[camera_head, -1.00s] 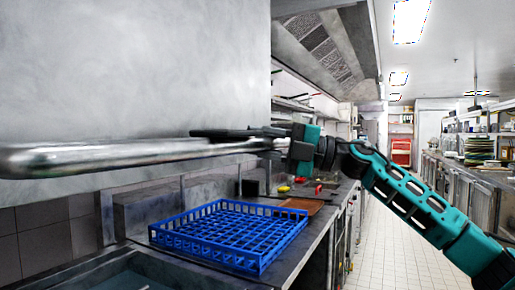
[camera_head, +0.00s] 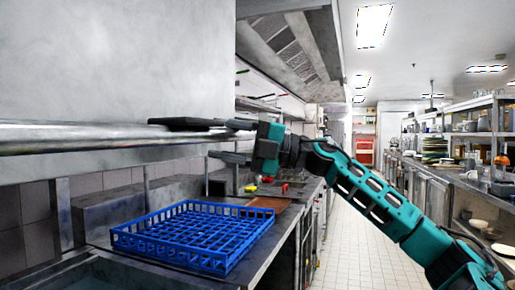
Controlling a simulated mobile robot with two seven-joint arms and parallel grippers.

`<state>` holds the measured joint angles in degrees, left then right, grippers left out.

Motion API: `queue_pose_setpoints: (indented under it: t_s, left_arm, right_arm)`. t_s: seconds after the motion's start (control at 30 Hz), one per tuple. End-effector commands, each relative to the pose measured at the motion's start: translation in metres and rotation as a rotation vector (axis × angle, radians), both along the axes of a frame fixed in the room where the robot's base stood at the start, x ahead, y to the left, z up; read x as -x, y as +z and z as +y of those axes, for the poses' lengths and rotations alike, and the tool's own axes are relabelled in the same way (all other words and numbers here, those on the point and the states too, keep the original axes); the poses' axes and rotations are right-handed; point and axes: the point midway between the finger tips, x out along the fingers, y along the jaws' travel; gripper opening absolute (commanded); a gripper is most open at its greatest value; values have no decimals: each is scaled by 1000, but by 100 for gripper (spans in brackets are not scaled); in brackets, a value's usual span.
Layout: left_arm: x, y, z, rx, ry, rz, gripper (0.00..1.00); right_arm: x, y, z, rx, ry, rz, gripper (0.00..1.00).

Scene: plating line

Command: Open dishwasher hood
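The dishwasher hood (camera_head: 110,60) is a large grey metal panel filling the upper left. It stands raised, with open space below its lower edge. Its long metal bar handle (camera_head: 70,138) runs across the lower part of the hood and off the left edge. My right gripper (camera_head: 188,139) is at the right part of the handle. Its fingers are apart, one dark flat finger along the top of the bar and the other below it. Whether either finger touches the bar cannot be told. My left gripper is not in view.
A blue dish rack (camera_head: 195,237) sits on the steel counter below the hood. Small red and yellow items and a brown board (camera_head: 268,203) lie farther along the counter. A tiled aisle (camera_head: 345,235) is clear, with loaded shelves (camera_head: 480,150) on the right.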

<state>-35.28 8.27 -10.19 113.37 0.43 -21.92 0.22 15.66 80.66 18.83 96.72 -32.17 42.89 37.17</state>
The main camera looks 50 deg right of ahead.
Motion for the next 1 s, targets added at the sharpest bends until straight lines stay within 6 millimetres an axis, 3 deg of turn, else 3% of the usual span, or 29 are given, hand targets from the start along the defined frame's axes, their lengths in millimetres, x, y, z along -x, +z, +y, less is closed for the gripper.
queue_pose_setpoints:
  t_s: [0.17,0.43,0.7,1.0]
  left_arm:
    - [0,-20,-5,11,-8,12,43]
    - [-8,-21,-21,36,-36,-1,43]
    - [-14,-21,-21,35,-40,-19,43]
    - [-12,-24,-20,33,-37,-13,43]
  right_arm:
    - [13,-12,-14,-3,-3,2,53]
    - [49,-17,-48,-6,-3,-1,53]
    - [81,-21,-76,-5,-2,-1,53]
    - [89,-22,-83,-3,-2,0,53]
